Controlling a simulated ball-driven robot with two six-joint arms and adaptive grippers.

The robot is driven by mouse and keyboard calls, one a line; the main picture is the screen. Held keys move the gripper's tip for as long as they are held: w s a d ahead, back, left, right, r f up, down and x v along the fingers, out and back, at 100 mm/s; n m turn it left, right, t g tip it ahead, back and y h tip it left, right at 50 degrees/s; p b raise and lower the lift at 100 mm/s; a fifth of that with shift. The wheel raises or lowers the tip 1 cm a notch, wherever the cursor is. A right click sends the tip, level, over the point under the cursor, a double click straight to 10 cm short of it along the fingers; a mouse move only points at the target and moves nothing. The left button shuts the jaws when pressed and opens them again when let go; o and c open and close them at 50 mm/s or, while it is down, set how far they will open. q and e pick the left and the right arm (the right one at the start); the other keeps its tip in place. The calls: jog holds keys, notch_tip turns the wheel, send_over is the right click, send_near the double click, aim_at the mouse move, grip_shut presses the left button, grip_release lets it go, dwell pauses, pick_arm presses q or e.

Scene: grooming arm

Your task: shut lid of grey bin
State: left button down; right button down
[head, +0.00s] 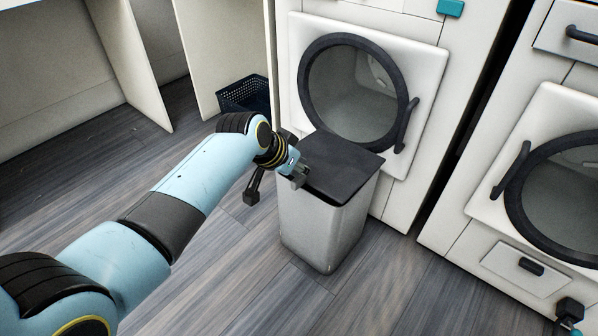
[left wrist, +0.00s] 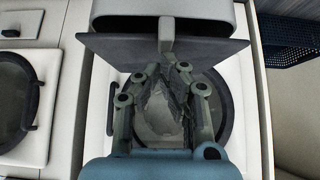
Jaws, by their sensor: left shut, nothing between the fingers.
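The grey bin (head: 322,232) stands upright on the floor in front of a white washing machine. In the left wrist view, the fingertips (left wrist: 168,66) are in front of the dark lid (left wrist: 215,48), with the bin's body (left wrist: 205,18) above. A dark piece of what looks like my right gripper (head: 569,309) shows at the lower right corner, away from the bin.
The washing machine (head: 425,80) with a round door is close behind the bin. A second machine (head: 500,235) stands at the right. A dark blue basket (head: 240,95) sits behind my left wrist. The wooden floor (head: 235,280) in front of the bin is clear.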

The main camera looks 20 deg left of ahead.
aim_at(298, 181)
pick_arm(q)
jog(key=shift+f, duration=0.15)
pick_arm(e)
jog(key=shift+w+a+r, duration=0.1)
jog(key=shift+w+r, duration=0.05)
jog(key=shift+r, duration=0.25)
pick_arm(q)
jog(key=shift+s+a+f, duration=0.1)
jog(key=shift+s+f, duration=0.1)
jog(key=shift+f, duration=0.55)
jog(key=shift+s+a+f, duration=0.1)
jog(key=shift+s+f, duration=0.05)
jog(key=shift+f, duration=0.6)
pick_arm(e)
jog(key=shift+f, duration=0.35)
pick_arm(q)
jog(key=shift+r, duration=0.1)
